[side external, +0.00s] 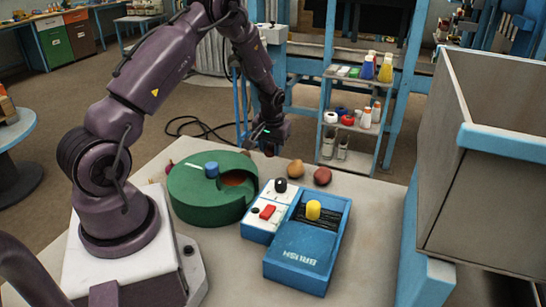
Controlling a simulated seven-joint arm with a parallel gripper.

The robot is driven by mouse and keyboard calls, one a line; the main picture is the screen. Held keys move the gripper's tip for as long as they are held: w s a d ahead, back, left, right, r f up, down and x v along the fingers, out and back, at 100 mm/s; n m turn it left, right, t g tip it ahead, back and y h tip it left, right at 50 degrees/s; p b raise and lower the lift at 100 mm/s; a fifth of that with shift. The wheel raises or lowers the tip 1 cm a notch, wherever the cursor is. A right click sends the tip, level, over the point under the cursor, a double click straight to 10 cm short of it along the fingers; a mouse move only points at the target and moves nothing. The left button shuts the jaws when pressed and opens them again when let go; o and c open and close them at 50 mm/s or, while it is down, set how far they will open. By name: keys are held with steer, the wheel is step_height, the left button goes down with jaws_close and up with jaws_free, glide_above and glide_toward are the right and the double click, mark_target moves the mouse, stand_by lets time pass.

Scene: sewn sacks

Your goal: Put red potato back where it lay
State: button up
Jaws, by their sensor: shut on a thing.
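A dark reddish potato (322,177) lies on the table behind the blue box, to the right of a light brown potato (296,169). They lie close together. My gripper (267,147) is above the table, to the left of both potatoes and behind the white panel with the black knob. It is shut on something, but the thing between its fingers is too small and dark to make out. The reddish potato on the table is apart from my gripper.
A green round container (205,206) with a blue knob and an opening in its top stands left. A tall grey bin (490,195) rises at right. Table is clear between box and bin.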

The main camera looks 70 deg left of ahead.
steer(key=shift+w+a+f, duration=0.25)
steer(key=shift+w+f, duration=0.15)
steer(key=shift+f, duration=0.25)
steer(key=shift+d+x, duration=0.15)
steer(key=shift+x, duration=0.6)
steer(key=shift+d+x, duration=0.15)
steer(key=shift+x, duration=0.55)
steer(key=shift+f, duration=0.2)
steer(key=o, duration=1)
steer(key=shift+o, duration=0.2)
